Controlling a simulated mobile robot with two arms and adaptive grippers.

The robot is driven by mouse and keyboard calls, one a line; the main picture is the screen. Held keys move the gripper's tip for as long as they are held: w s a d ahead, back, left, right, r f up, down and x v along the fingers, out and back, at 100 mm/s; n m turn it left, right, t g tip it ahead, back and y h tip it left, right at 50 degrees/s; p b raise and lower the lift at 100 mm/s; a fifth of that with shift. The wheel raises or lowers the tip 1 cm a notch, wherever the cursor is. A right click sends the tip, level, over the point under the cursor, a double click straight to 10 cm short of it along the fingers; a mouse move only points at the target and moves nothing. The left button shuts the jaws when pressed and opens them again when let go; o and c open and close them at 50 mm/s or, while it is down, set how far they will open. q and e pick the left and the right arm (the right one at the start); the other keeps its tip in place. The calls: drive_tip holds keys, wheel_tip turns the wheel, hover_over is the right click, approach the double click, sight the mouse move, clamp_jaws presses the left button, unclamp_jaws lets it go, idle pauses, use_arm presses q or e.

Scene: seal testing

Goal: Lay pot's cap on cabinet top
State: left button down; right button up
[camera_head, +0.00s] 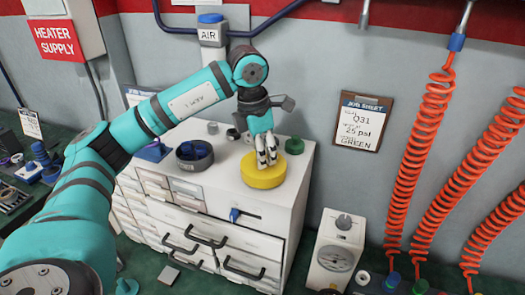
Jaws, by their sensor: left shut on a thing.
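The yellow round cap (262,177), which I take as the pot's cap, is at the right part of the white cabinet's top (222,185). It looks level and lies on the top or just above it; I cannot tell which. My left gripper (267,161) points down over the cap and is shut on its upper middle, where the fingertips hide the grip. A dark round pot or dish (194,157) stands on the cabinet to the left of the cap. My right gripper is not in view.
A green round part (294,145) and small grey and dark rings stand behind the cap. A blue item (153,151) is at the cabinet's left. A white dial box (336,252) and orange coiled hoses (427,150) are to the right.

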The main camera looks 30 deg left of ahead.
use_arm(q)
drive_tip(key=shift+f, duration=0.5)
drive_tip(key=c, duration=1.1)
unclamp_jaws()
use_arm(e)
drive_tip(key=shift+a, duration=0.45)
use_arm(q)
drive_tip(key=shift+r, duration=0.1)
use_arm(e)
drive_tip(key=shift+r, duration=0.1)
